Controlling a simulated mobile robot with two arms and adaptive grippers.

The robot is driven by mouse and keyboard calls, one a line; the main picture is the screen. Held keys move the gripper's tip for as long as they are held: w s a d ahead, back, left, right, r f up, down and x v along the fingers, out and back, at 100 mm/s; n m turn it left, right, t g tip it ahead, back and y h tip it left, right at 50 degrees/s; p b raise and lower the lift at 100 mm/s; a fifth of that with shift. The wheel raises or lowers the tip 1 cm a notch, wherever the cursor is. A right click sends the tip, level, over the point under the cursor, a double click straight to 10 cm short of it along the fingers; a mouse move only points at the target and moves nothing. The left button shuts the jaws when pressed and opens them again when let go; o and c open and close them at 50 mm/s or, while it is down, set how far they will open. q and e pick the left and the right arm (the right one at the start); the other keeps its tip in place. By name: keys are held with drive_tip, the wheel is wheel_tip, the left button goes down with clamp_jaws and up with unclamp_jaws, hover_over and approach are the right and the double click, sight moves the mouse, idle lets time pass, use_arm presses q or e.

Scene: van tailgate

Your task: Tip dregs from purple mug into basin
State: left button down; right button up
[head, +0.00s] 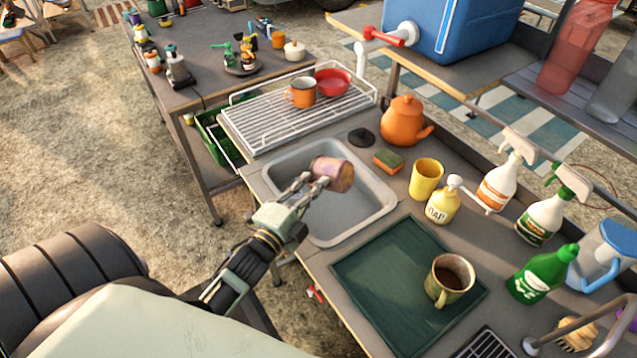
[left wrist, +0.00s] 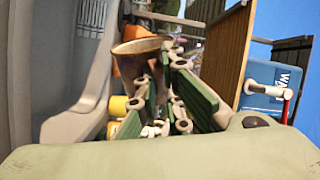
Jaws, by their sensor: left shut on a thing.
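The purple mug (head: 335,174), with brown staining, is held on its side above the grey basin (head: 378,208), its mouth turned to the right. My left gripper (head: 314,184) is shut on it from the left. In the left wrist view the mug (left wrist: 138,48) shows between the fingers, and the basin (left wrist: 75,110) fills the left side. I cannot see any liquid leaving the mug. The part of the mug behind the fingers is hidden. My right gripper is not in view.
A green tray (head: 375,275) holds a mug of brown liquid (head: 450,279). A sponge (head: 388,161), yellow cup (head: 425,179) and soap bottle (head: 442,206) stand right of the basin. A wire rack (head: 262,122) and orange kettle (head: 403,122) stand behind.

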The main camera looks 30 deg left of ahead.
use_arm(q)
drive_tip(key=shift+r, duration=0.1)
idle(0.3)
drive_tip(key=m, duration=0.2)
drive_tip(key=r+m, duration=0.1)
drive_tip(key=shift+m+p, duration=0.4)
drive_tip(key=m, duration=0.3)
drive_tip(key=r+m+h, duration=0.1)
drive_tip(key=m, duration=0.2)
drive_tip(key=shift+r+m, duration=0.1)
drive_tip(key=shift+m, duration=0.2)
drive_tip(key=m, duration=0.2)
drive_tip(key=r+m, duration=0.1)
drive_tip(key=m, duration=0.3)
drive_tip(key=shift+r+m, duration=0.25)
drive_tip(key=shift+m, duration=0.05)
drive_tip(key=m, duration=0.2)
drive_tip(key=r+m+p, duration=0.1)
drive_tip(key=m, duration=0.2)
drive_tip(key=shift+r+g, duration=0.1)
drive_tip(key=shift+g, duration=0.3)
